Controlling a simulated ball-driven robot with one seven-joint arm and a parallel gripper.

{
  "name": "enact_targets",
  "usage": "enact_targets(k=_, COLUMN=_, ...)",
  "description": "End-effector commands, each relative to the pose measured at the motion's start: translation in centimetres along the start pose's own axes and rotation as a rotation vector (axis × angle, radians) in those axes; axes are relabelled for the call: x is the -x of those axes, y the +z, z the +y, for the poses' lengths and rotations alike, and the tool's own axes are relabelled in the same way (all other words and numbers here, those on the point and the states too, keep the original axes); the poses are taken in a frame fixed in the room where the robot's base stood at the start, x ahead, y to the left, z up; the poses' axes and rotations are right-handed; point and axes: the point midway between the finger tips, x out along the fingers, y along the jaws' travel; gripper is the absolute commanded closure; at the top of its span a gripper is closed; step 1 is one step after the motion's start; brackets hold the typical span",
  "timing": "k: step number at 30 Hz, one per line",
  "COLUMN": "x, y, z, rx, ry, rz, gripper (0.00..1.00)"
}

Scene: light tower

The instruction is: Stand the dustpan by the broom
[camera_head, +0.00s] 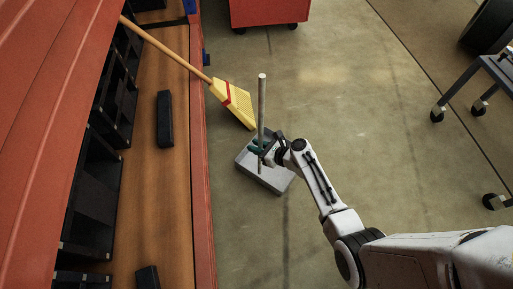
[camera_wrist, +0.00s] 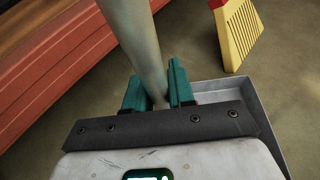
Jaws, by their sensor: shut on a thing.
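The dustpan has a flat grey pan (camera_head: 272,179) and a tall upright grey handle (camera_head: 261,100). My gripper (camera_head: 258,149) is shut on the handle low down, just above the pan. In the wrist view the handle (camera_wrist: 136,35) passes between my gripper's green fingers (camera_wrist: 158,92), and the pan's rim (camera_wrist: 262,110) shows behind and to the right. I cannot tell whether the pan touches the floor. The yellow broom (camera_head: 234,103) with a red band leans with its wooden stick on the red bench, bristles toward the floor. It also shows in the wrist view (camera_wrist: 238,36), apart from the dustpan.
The red bench with a wooden top (camera_head: 157,205) runs along the left, with dark blocks (camera_head: 165,119) on it. A red cabinet (camera_head: 268,11) stands at the top. A wheeled cart (camera_head: 484,82) stands at the right. The floor (camera_head: 340,110) between them is clear.

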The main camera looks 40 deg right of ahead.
Motion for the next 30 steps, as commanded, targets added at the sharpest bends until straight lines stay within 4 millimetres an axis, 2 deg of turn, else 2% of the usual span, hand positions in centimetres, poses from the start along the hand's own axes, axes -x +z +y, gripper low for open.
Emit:
enact_targets(k=8, x=-0.1, y=0.1, z=-0.1, rx=0.004, ry=-0.001, rz=-0.004, gripper=1.0)
enact_targets(k=9, x=-0.1, y=-0.1, z=0.0, rx=0.0, ry=0.0, rz=-0.001, gripper=0.76)
enact_targets(k=17, x=-0.1, y=-0.1, z=0.0, rx=0.001, ry=0.0, rz=-0.001, gripper=0.51)
enact_targets(k=26, x=0.1, y=0.3, z=0.0, rx=0.001, ry=0.0, rz=-0.001, gripper=0.51)
enact_targets(k=30, x=1.7, y=0.4, z=0.0, rx=-0.001, ry=0.0, rz=0.0, gripper=0.51)
